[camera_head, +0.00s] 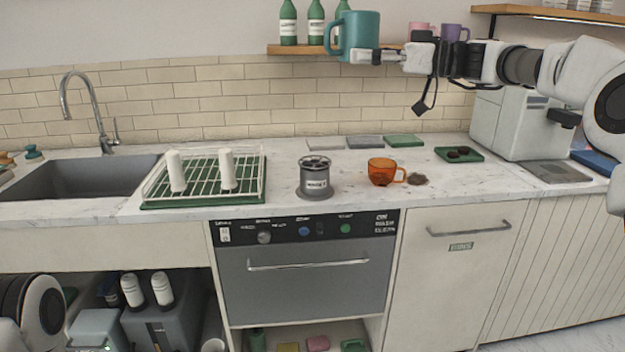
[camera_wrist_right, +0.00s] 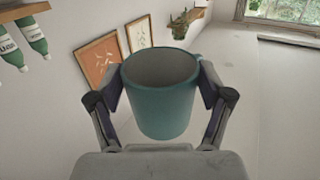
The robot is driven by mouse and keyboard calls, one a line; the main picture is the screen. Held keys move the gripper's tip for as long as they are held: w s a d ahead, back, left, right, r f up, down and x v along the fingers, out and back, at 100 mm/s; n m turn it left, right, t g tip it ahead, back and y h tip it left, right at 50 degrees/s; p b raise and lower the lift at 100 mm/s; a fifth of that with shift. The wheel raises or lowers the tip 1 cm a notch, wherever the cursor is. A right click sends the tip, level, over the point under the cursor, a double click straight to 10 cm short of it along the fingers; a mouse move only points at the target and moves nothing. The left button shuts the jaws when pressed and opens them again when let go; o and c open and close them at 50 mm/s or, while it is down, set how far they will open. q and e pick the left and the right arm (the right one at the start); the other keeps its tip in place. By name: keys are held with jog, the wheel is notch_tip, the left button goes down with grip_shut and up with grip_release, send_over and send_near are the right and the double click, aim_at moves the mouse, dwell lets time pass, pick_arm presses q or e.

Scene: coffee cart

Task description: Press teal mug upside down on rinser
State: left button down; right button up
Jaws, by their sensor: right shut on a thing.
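The teal mug (camera_head: 360,36) is up in the air in front of the wall shelf, upright, with its handle to the left. My right gripper (camera_head: 376,56) is shut on the mug, its fingers on either side of the mug's body. In the right wrist view the mug (camera_wrist_right: 160,105) sits between the two fingers and its open, empty mouth shows. The rinser (camera_head: 314,178), a grey cylinder with a dark spoked top and a label, stands on the counter, well below and a little left of the mug. My left gripper is not in view; only part of that arm shows at lower left.
An orange cup (camera_head: 382,172) stands just right of the rinser. A green rack (camera_head: 205,202) with two white cylinders stands to its left, beside the sink (camera_head: 75,178). Flat mats (camera_head: 364,141) lie behind. Green bottles (camera_head: 288,24) stand on the wall shelf (camera_head: 288,50).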

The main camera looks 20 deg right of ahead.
jog(key=m+p, duration=1.1)
jog(key=m, duration=0.7)
jog(key=shift+w+p, duration=0.1)
jog(key=shift+p, duration=0.3)
